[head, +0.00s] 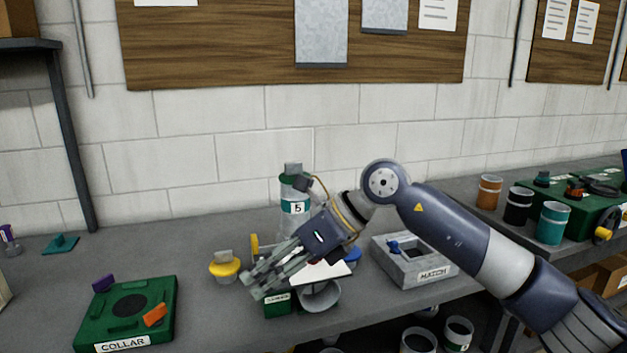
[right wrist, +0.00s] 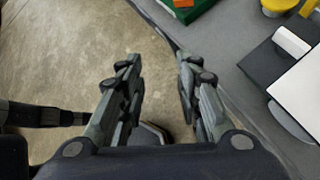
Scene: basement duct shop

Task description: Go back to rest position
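My right gripper (head: 268,281) reaches in from the right in the head view, above the front part of the grey bench. In the right wrist view its two fingers (right wrist: 160,75) stand apart with only bare floor seen between them, so it is open and empty. My left gripper is in neither view. Near the right gripper are a yellow-topped container (head: 225,268), a small green labelled box (head: 277,304) and a grey bowl (head: 320,297). A clear canister marked 5 (head: 294,207) stands behind it, partly hidden by the arm.
A green COLLAR board (head: 124,312) lies at the front left. A grey MATCH tray (head: 420,266) stands right of the gripper. Orange (head: 489,192), black (head: 518,207) and teal (head: 552,223) cups stand farther right. The bench between the teal piece (head: 60,244) and canister is clear.

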